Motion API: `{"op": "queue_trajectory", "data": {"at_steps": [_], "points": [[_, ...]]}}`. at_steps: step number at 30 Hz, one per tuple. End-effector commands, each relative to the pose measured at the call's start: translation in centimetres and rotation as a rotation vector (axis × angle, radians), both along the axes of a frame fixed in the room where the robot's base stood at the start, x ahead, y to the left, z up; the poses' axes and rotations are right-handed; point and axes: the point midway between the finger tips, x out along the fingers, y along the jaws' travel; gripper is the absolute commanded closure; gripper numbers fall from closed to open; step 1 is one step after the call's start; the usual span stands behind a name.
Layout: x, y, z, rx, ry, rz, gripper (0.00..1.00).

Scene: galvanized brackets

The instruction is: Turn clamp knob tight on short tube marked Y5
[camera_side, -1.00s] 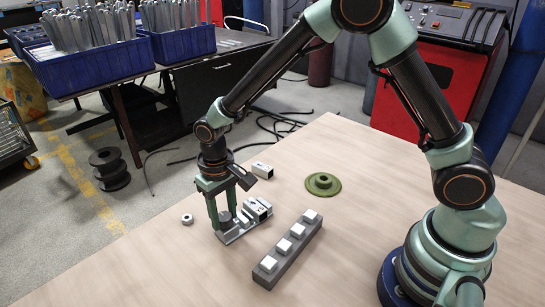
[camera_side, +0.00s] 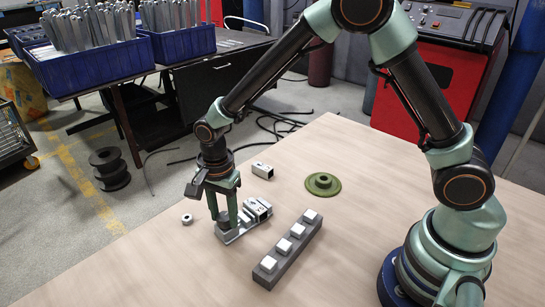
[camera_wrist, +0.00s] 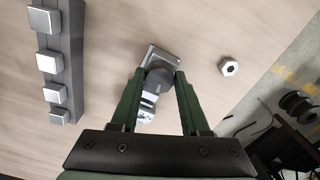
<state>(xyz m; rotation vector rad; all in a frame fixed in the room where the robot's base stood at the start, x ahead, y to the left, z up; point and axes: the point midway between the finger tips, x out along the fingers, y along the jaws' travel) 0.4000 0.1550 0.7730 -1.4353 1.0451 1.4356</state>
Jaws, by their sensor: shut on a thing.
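My gripper (camera_side: 226,220) points down at the clamp (camera_side: 231,235) on the table, its fingers around the clamp knob. In the wrist view my gripper (camera_wrist: 160,73) is shut on the grey round knob (camera_wrist: 159,77), one finger on each side. The fingers mostly hide the knob in the side view. A short silver square tube (camera_side: 259,208) sits in the clamp, just right of the fingers. It also shows in the wrist view (camera_wrist: 147,108), partly behind the left finger. Its mark is too small to read for sure.
A dark bar with several pale square blocks (camera_side: 288,247) lies to the right of the clamp. Another short tube (camera_side: 262,170) lies behind it. A green flanged disc (camera_side: 323,184) lies further right, and a small ring-like nut (camera_side: 187,219) on the left.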

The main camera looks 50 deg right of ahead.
Motion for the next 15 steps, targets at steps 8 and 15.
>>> {"op": "queue_trajectory", "data": {"at_steps": [8, 15], "points": [[0.02, 0.03, 0.09, 0.0, -0.001, -0.273, 1.0], [0.04, 0.02, 0.1, 0.0, -0.001, -0.295, 1.0]]}}
